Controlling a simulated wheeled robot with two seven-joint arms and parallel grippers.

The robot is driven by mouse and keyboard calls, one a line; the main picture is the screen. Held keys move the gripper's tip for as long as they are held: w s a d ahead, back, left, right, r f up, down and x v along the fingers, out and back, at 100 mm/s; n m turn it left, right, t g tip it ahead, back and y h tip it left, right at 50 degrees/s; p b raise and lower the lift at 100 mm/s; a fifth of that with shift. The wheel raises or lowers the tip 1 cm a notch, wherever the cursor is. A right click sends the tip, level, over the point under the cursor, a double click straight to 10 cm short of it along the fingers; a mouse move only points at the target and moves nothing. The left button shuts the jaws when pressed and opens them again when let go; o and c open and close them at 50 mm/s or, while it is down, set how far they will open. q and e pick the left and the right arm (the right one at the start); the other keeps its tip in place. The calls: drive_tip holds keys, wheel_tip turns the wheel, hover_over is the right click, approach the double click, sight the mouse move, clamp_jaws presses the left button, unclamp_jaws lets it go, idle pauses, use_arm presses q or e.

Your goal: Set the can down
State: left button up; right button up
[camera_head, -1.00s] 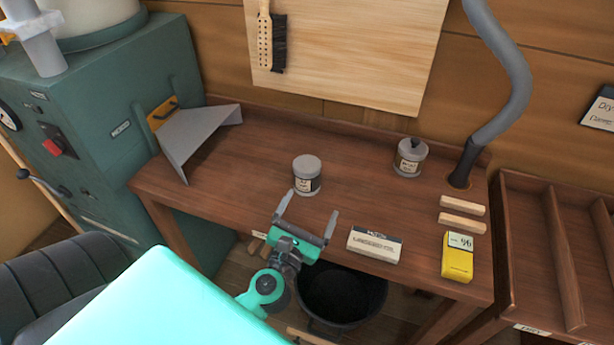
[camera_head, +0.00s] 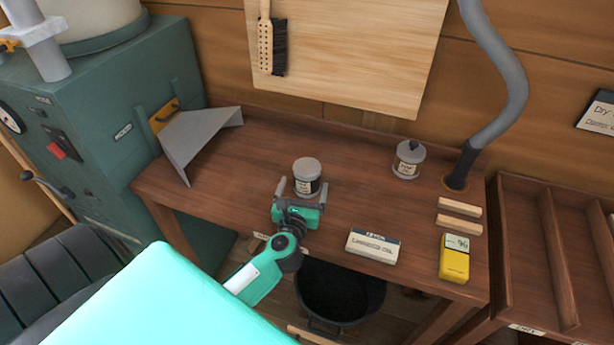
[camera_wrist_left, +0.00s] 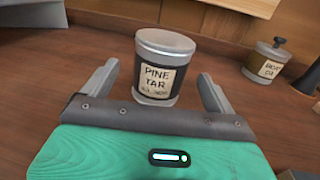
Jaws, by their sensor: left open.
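A grey can with a dark band and a pale label (camera_head: 307,177) stands upright on the wooden bench (camera_head: 240,165). In the left wrist view the can (camera_wrist_left: 162,66) reads "PINE TAR". My left gripper (camera_head: 304,188) is open, at the near side of the can. In the left wrist view its two fingers (camera_wrist_left: 160,92) point forward to either side of the can's near part, with gaps between each finger and the can. My right gripper is not in view.
A second lidded can (camera_head: 408,160) stands further right. A labelled box (camera_head: 373,246), a yellow device (camera_head: 454,260) and two wooden blocks (camera_head: 459,215) lie on the bench's right. A grey metal scoop (camera_head: 195,140) sits at left. A black bucket (camera_head: 340,297) is below the front edge.

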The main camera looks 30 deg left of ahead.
sight(307, 173)
use_arm(q)
drive_tip(key=p+x, duration=0.1)
drive_tip(key=x, duration=0.4)
drive_tip(key=shift+f, duration=0.2)
drive_tip(key=shift+c, duration=0.4)
drive_tip(key=c, duration=1.4)
drive_tip(key=shift+r, duration=0.15)
drive_tip(key=shift+r, duration=0.6)
wheel_tip(307, 173, up, 19)
drive_tip(key=shift+d+f+p, duration=0.1)
drive_tip(key=shift+f+p, duration=0.15)
drive_tip(key=shift+p, duration=1)
